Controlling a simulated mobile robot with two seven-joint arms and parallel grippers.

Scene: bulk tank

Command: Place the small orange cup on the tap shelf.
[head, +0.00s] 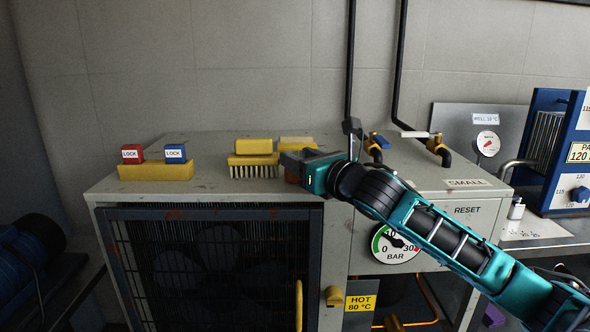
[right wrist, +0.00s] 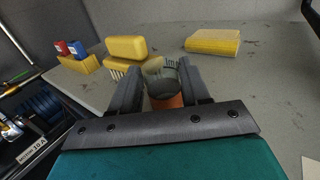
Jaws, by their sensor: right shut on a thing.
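The small orange cup (right wrist: 165,102) is between the fingers of my right gripper (right wrist: 160,82) in the right wrist view, with a grey-green round part showing above the orange. In the head view my right gripper (head: 297,160) is over the grey cabinet top, and only a sliver of orange shows under it. The gripper is shut on the cup; I cannot tell whether the cup touches the top. A label reading SMALL (head: 466,183) lies at the right of the cabinet top, near a brass tap (head: 438,147). My left gripper is not in view.
A yellow brush (head: 254,165) stands just left of the gripper, with a yellow block (right wrist: 213,41) behind. A yellow holder (head: 156,171) carries red and blue LOCK blocks. A second tap (head: 374,148), black pipes and a pressure gauge (head: 396,244) are to the right.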

